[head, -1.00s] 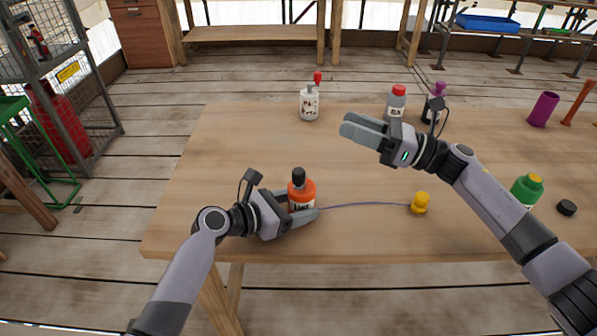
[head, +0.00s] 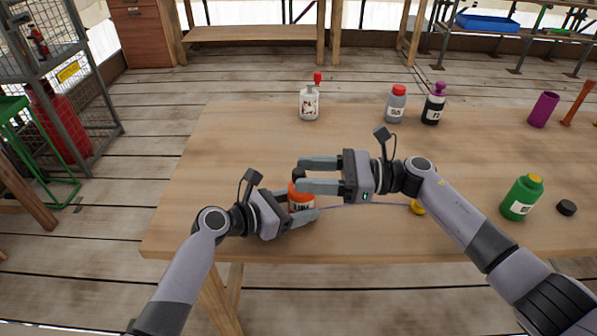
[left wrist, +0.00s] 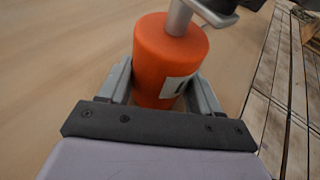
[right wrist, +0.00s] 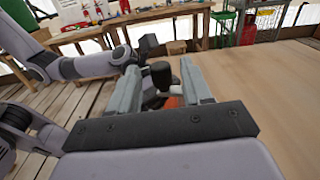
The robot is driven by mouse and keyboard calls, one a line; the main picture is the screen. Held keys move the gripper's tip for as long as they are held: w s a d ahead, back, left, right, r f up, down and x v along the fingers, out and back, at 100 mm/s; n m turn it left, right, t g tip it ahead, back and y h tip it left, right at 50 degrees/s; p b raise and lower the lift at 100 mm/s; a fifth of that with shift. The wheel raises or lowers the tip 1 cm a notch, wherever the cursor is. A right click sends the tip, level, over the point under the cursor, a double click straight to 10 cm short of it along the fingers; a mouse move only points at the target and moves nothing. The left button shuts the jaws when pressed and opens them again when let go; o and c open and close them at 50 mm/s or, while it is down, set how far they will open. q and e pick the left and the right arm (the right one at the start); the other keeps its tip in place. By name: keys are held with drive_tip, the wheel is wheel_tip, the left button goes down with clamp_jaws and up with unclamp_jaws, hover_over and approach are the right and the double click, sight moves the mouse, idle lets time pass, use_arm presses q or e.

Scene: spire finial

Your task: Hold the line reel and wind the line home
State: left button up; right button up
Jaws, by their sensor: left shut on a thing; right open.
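The line reel (head: 301,199) is an orange cylinder with a white label, upright near the table's front left. My left gripper (head: 303,205) is shut around its body; the left wrist view shows the reel (left wrist: 168,62) between both fingers and a metal crank (left wrist: 180,18) on top. The crank's black knob (head: 298,174) stands above the reel. My right gripper (head: 300,175) is open, its fingers on either side of the knob; the right wrist view shows the knob (right wrist: 160,74) between them, contact unclear. The thin line (head: 365,204) runs right to a yellow piece (head: 417,209), partly hidden by my right arm.
At the back stand a white bottle (head: 309,104), a grey bottle (head: 395,105), a black bottle (head: 433,107) and a purple cup (head: 543,110).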

drive_tip(key=shift+a, duration=1.3)
clamp_jaws()
drive_tip(key=shift+a+m+t, duration=0.1)
drive_tip(key=shift+m+t, duration=0.2)
drive_tip(key=shift+t, duration=0.2)
